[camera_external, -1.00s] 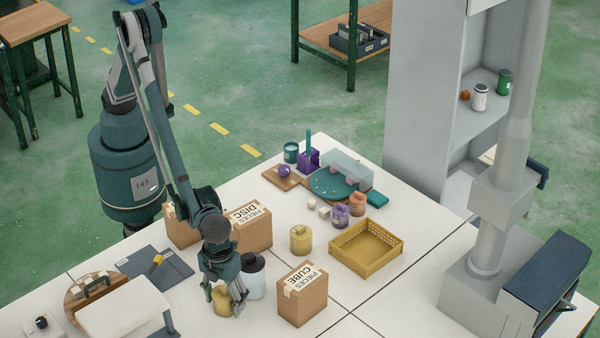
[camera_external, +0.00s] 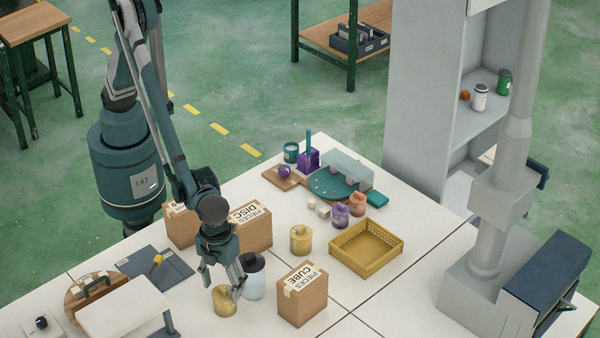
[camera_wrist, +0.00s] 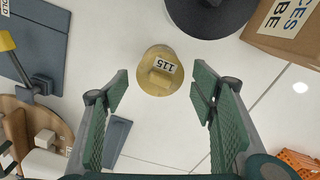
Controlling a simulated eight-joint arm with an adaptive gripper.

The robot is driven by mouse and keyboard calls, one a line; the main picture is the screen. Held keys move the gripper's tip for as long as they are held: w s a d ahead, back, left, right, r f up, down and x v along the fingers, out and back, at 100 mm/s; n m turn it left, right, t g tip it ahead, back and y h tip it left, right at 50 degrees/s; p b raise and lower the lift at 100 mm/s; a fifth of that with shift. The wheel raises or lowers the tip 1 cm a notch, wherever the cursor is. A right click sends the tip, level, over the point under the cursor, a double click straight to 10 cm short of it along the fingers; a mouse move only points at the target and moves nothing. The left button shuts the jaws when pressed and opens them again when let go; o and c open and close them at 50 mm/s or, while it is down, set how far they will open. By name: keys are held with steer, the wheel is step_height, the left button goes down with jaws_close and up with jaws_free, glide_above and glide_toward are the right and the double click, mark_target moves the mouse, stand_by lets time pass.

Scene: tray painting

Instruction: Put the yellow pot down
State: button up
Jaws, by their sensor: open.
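A yellow pot (camera_external: 224,303) stands upright on the white table below my gripper. In the wrist view the pot (camera_wrist: 152,83) shows from above, with a "115" label on its lid, ahead of and between my fingers. My gripper (camera_external: 222,282) is open and empty, its fingers above the pot. In the wrist view my gripper (camera_wrist: 160,92) shows its two green pads spread apart, with clear space on both sides of the pot. A second yellow pot (camera_external: 300,241) stands farther back, near the yellow basket.
A white jar with a dark lid (camera_external: 253,278) stands close behind the pot, right of my gripper. The CUBE box (camera_external: 303,296) is to the right, the DISC box (camera_external: 250,230) behind. A yellow basket (camera_external: 368,248) is farther right. A dark mat (camera_external: 160,266) lies left.

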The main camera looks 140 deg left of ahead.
steer(key=shift+r, duration=2.8)
steer(key=shift+r, duration=0.1)
steer(key=shift+s+a+r, duration=0.15)
steer(key=shift+r, duration=0.1)
steer(key=s+a+r+n+t, duration=0.25)
steer(key=s+a+r, duration=0.25)
steer(key=s+r, duration=0.45)
steer(key=s+a+r+n+t, duration=0.1)
steer(key=s+a+r+n, duration=0.35)
steer(key=s+r, duration=0.55)
steer(key=s+a+n+t, duration=0.2)
steer(key=s+a+n, duration=0.1)
steer(key=s, duration=0.8)
steer(key=s+a+r+n+t, duration=0.1)
steer(key=s+a+n, duration=0.2)
steer(key=s, duration=0.9)
steer(key=shift+a+n+t, duration=0.3)
steer(key=shift+a+t, duration=0.05)
steer(key=shift+a, duration=0.4)
